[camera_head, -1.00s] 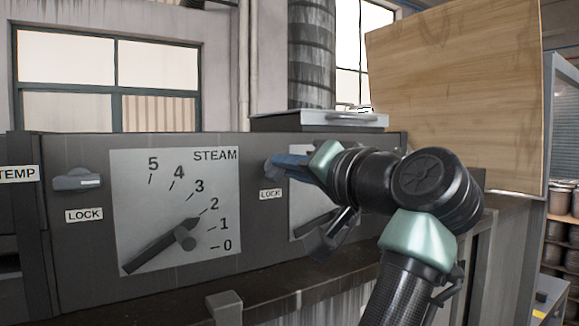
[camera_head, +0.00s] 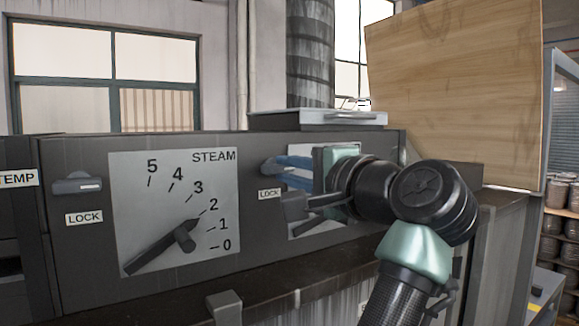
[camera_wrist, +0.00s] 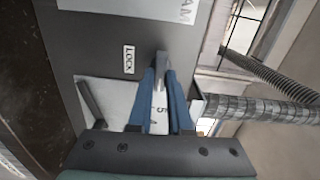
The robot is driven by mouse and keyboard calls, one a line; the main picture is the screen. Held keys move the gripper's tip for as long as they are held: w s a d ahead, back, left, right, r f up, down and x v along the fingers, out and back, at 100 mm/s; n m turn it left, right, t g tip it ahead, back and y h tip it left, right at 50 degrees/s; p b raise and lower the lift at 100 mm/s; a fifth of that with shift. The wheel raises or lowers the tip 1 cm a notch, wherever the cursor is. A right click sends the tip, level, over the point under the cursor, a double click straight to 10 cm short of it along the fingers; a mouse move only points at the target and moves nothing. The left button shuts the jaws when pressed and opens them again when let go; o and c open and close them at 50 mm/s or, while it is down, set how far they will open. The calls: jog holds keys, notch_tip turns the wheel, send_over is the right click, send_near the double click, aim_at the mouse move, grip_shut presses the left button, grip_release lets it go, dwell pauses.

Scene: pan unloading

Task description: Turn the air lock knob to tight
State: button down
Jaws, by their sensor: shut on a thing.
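The lock knob (camera_head: 269,168) is a small grey handle on the dark panel, above the right-hand LOCK label (camera_head: 269,194). It also shows in the wrist view (camera_wrist: 161,64), between the tips of my blue fingers. My gripper (camera_head: 279,166) reaches it from the right and is shut on it; in the wrist view my gripper (camera_wrist: 161,74) has a finger on each side of the knob. The fingers hide part of the knob, so its exact angle is hard to tell. I see no "tight" marking.
The STEAM dial (camera_head: 135,180) and another lock knob (camera_head: 78,182) are to the left. A second dial (camera_head: 300,230) lies behind my gripper, partly hidden. A ledge (camera_head: 130,302) runs below the panel. A wooden board (camera_head: 455,95) stands at the right.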

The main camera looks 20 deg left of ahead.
jog(key=shift+m, duration=0.3)
jog(key=c, duration=0.8)
grip_release()
jog(key=shift+c, duration=0.2)
jog(key=b+v, duration=0.6)
jog(key=v, duration=0.7)
